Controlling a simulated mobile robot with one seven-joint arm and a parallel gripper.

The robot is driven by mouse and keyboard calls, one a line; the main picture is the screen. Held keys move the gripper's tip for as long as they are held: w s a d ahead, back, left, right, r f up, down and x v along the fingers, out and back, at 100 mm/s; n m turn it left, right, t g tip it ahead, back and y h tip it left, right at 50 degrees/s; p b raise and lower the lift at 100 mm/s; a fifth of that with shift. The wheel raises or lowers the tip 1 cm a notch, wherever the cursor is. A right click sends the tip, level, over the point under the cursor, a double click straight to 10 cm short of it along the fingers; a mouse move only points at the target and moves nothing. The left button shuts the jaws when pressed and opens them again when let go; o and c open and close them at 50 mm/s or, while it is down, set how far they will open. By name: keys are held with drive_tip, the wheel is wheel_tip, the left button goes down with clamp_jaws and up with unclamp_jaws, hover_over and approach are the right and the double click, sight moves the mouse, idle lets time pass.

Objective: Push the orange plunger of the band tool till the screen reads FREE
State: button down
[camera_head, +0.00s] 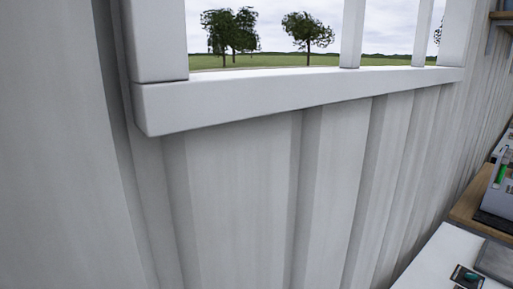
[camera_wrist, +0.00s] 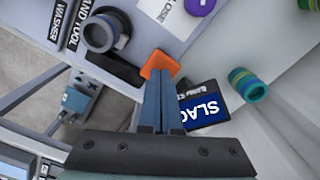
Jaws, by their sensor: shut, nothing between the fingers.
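In the wrist view, the orange plunger (camera_wrist: 160,64) shows just beyond the tips of my gripper (camera_wrist: 160,80). My gripper's fingers are shut together with nothing between them. The tips overlap the plunger's near edge in the picture; I cannot tell whether they touch it. The band tool's dark screen (camera_wrist: 205,106) is right of the fingers. Its large letters read "SLAC", with the rest hidden behind my gripper. A "BAND TOOL" label (camera_wrist: 83,24) is at the upper left. The head view does not show the plunger or my gripper.
In the wrist view, a grey ring-shaped part (camera_wrist: 101,34) is left of the plunger, a purple round part (camera_wrist: 200,6) above, and a green and teal cylinder (camera_wrist: 246,84) to the right. The head view shows mostly wall (camera_head: 240,190) and a white counter (camera_head: 432,262) at lower right.

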drive_tip(key=shift+f+b, duration=1)
drive_tip(key=shift+f, duration=0.45)
drive_tip(key=shift+r, duration=0.2)
wheel_tip(320, 180, up, 4)
drive_tip(key=p, duration=0.4)
drive_tip(key=shift+f, duration=0.25)
idle(0.7)
